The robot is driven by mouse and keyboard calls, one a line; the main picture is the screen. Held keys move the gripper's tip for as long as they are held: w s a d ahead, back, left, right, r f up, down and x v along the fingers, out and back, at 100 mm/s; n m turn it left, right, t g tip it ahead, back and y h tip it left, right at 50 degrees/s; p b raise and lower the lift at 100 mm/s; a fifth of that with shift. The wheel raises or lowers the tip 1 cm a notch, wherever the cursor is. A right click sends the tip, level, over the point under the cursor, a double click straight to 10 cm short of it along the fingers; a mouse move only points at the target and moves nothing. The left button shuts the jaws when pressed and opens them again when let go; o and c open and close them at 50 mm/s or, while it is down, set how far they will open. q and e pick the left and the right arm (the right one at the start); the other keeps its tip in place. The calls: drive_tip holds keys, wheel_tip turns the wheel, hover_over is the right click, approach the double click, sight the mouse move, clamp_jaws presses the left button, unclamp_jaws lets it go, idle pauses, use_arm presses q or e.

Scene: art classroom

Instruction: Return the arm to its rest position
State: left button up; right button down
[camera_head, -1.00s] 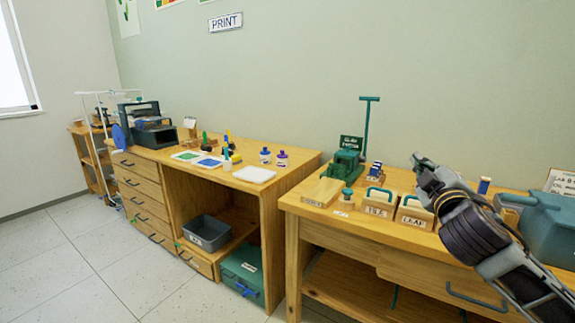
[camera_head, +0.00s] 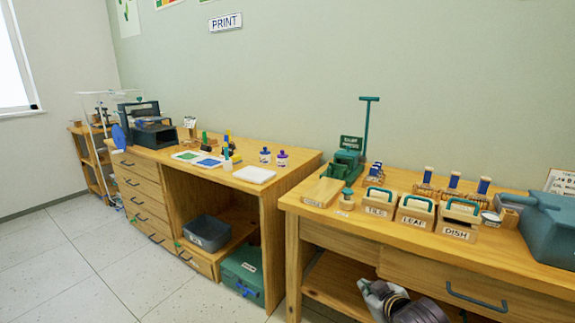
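My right gripper (camera_head: 372,298) shows at the bottom of the head view, low in front of the right-hand table, below its top. Only part of it and a dark wrist link are in the picture. No object shows in it, and I cannot tell how far its fingers are apart. My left arm and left gripper are out of the picture.
The right-hand table (camera_head: 470,255) carries boxes labelled TILE (camera_head: 378,210), LEAF (camera_head: 413,221) and DISH (camera_head: 456,232), a green press (camera_head: 345,162) and a teal machine (camera_head: 550,232). A drawer handle (camera_head: 476,297) juts out near my gripper. Open floor (camera_head: 100,260) lies left.

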use_arm(q)
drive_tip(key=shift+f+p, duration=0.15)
drive_tip(key=shift+p, duration=0.4)
use_arm(e)
drive_tip(key=s+a+f+m+g, duration=0.1)
drive_tip(key=s+a+f+g, duration=0.2)
drive_tip(key=s+f, duration=0.8)
drive_tip(key=s+a+f+m+g+y, duration=0.1)
drive_tip(key=s+a+f+m+g, duration=0.1)
drive_tip(key=s+f, duration=0.9)
drive_tip(key=shift+s+a+m+g, duration=0.3)
drive_tip(key=shift+a+g, duration=0.4)
drive_tip(key=shift+a, duration=0.45)
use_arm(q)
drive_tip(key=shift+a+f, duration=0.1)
use_arm(e)
drive_tip(key=shift+f, duration=0.2)
